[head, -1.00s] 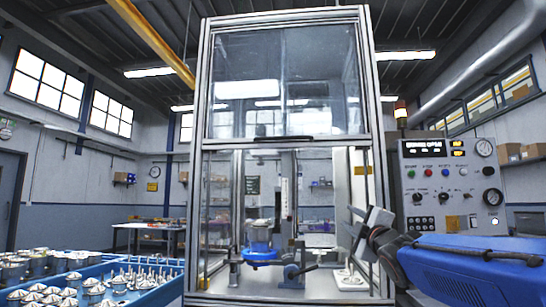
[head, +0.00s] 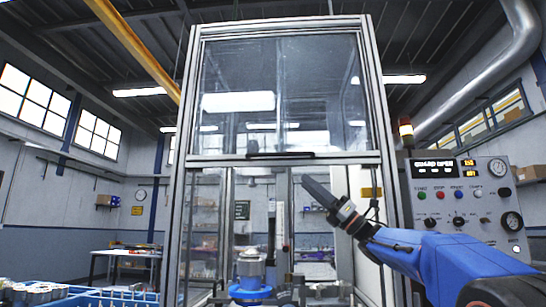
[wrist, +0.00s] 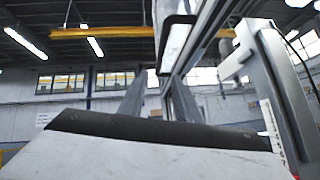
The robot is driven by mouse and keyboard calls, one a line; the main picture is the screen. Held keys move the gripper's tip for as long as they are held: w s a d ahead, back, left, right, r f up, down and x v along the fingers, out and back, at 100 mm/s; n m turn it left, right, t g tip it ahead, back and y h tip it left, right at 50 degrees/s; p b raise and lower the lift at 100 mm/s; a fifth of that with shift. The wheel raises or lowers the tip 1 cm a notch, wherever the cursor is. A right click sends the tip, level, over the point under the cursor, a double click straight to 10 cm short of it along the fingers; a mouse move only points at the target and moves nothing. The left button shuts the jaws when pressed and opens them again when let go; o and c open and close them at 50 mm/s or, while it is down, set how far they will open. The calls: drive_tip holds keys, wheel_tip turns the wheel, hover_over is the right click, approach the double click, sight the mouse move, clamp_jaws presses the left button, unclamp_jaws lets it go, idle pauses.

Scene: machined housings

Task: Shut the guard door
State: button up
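The guard door (head: 270,95) is a clear framed panel raised in the upper half of the machine enclosure. Its black handle (head: 281,156) runs along the bottom edge, and the lower opening is uncovered. My gripper (head: 310,184) points up and left, just below and right of the handle in the picture, apparently apart from it. In the wrist view two grey fingers stand apart with nothing between them (wrist: 158,98); the gripper is open and empty. A dark edge with a pale body hides the lower part of that view.
The control panel (head: 462,200) at right shows a guard-open display. Inside the enclosure a housing sits on a blue fixture (head: 250,290). The enclosure's upright frame posts (head: 377,120) stand close to my arm. Blue bins (head: 80,297) are at lower left.

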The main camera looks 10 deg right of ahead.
sight(274, 154)
drive_tip(key=x, duration=1.6)
clamp_jaws()
